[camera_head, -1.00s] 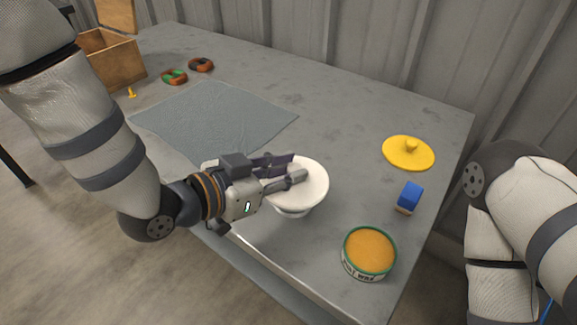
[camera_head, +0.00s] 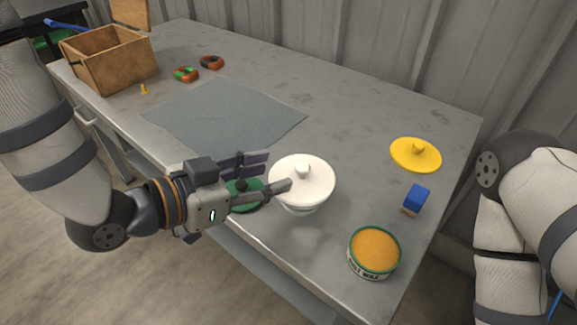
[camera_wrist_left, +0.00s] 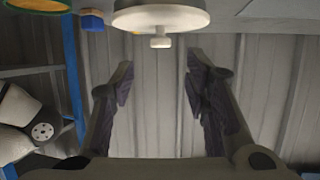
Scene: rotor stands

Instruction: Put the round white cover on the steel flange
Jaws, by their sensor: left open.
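The round white cover (camera_head: 315,186) has a small knob on top and looks level. It rests on a pale round base (camera_head: 300,209), likely the steel flange, mostly hidden under it. My left gripper (camera_head: 277,171) is open and empty, just left of the cover, with its fingers pointing at it. One fingertip overlaps the cover's left rim in the head view; I cannot tell if they touch. In the left wrist view the cover (camera_wrist_left: 160,17) shows upside down at the top, beyond the spread fingers (camera_wrist_left: 158,85). My right arm shows, but its gripper is out of view.
A green disc with a dark knob (camera_head: 245,193) lies partly behind my left gripper. A yellow lid (camera_head: 415,154), blue block (camera_head: 417,197) and wax tin (camera_head: 374,252) stand to the right. A grey mat (camera_head: 222,117), two rings and a wooden box (camera_head: 110,60) are farther back.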

